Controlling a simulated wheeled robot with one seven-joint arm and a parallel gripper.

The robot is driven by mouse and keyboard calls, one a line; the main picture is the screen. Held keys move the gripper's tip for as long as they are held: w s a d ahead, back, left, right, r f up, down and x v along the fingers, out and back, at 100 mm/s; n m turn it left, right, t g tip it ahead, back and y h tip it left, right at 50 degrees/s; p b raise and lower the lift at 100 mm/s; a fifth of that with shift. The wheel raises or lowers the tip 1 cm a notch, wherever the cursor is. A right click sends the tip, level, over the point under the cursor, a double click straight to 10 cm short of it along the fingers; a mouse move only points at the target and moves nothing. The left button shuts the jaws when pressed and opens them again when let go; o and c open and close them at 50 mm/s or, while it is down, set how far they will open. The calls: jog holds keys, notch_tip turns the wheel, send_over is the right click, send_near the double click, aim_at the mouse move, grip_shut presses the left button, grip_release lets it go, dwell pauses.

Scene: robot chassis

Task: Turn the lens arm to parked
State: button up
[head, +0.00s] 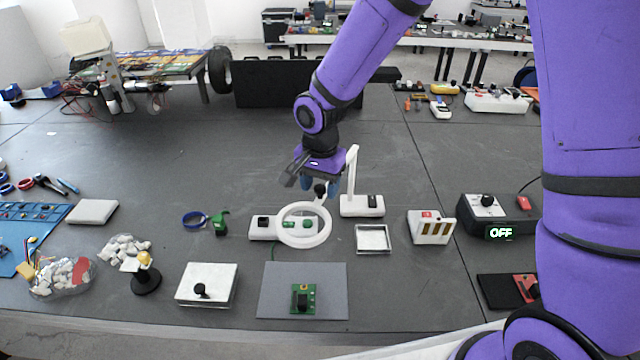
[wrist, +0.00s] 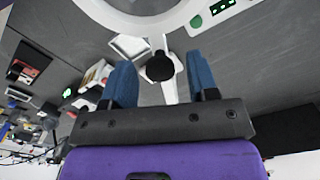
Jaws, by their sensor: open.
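The lens arm is a white post on a white base (head: 352,207) with a round white ring (head: 303,242) on its end. The ring hangs over a white block with green parts (head: 262,230). A black knob (head: 320,189) stands on the arm near the ring. My gripper (head: 319,183) is over this knob. In the wrist view my gripper (wrist: 160,62) is open, its two blue fingers on either side of the black knob (wrist: 160,70), with a gap at each side. Part of the ring (wrist: 100,12) shows at the top. No parked mark can be made out.
A white square tray (head: 373,250) lies right of the ring, with a slotted white box (head: 430,228) beyond it. A grey mat (head: 270,305) with a green board is in front.

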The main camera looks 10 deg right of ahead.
jog(key=shift+c, duration=0.5)
grip_shut()
jog(key=shift+w+a, duration=0.3)
jog(key=shift+a, duration=0.15)
jog(key=w+a+m, duration=0.4)
jog(key=w+m, duration=0.2)
jog(key=w, duration=0.5)
jog(key=w+a+m, duration=0.4)
jog(key=w+m, duration=0.3)
jog(key=w, duration=0.4)
jog(key=shift+w, duration=0.25)
jog(key=shift+a+r, duration=0.1)
jog(key=shift+r, duration=0.05)
jog(key=shift+o, duration=0.5)
grip_release()
